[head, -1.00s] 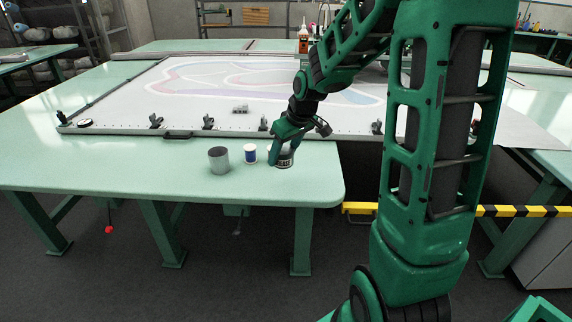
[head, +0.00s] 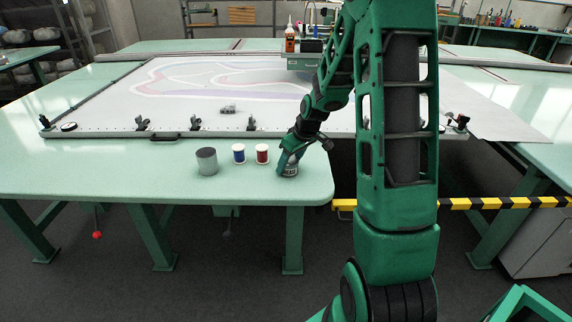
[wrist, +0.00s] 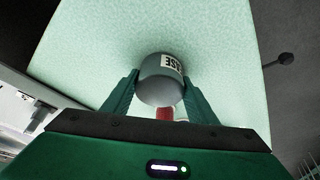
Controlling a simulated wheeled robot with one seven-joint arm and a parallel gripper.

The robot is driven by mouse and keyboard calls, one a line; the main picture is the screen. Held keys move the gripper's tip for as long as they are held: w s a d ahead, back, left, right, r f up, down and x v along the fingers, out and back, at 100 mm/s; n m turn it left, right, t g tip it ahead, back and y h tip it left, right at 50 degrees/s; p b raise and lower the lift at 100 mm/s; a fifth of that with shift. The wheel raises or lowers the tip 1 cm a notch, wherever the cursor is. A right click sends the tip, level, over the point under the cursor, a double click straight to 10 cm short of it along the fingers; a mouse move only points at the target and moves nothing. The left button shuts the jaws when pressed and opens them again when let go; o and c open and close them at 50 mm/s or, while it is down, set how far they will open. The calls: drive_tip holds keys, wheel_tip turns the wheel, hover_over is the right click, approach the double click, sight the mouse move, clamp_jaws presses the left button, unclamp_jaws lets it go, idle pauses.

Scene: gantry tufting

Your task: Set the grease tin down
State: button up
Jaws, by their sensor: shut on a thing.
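The grease tin (head: 290,170) is a small grey can with a white label, near the right end of the green table (head: 120,178). My gripper (head: 287,166) is shut on it from above. In the wrist view the tin (wrist: 160,82) sits between the two green fingers (wrist: 158,92), its label reading partly "ASE". The tin is at or very near the tabletop; I cannot tell whether its base touches.
A red spool (head: 262,154), a blue spool (head: 239,154) and a grey cup (head: 207,162) stand in a row left of the tin. A framed cloth (head: 190,105) with clamps lies behind. The table's right edge is close.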

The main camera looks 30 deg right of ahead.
drive_tip(key=o, duration=1.1)
drive_tip(key=a+v, duration=0.1)
drive_tip(key=v, duration=1)
drive_tip(key=s+a+r+m+g, duration=0.1)
drive_tip(key=s+a+m, duration=0.1)
drive_tip(key=s, duration=0.8)
drive_tip(key=s+a+r+m+g, duration=0.1)
drive_tip(key=s+a+m+g, duration=0.1)
drive_tip(key=s, duration=0.9)
drive_tip(key=s+a+r+m+g, duration=0.1)
drive_tip(key=s+m, duration=0.3)
drive_tip(key=s, duration=0.7)
drive_tip(key=shift+a+r+m+g+h, duration=0.1)
drive_tip(key=shift+a+m+g+h, duration=0.2)
drive_tip(key=shift+a, duration=0.1)
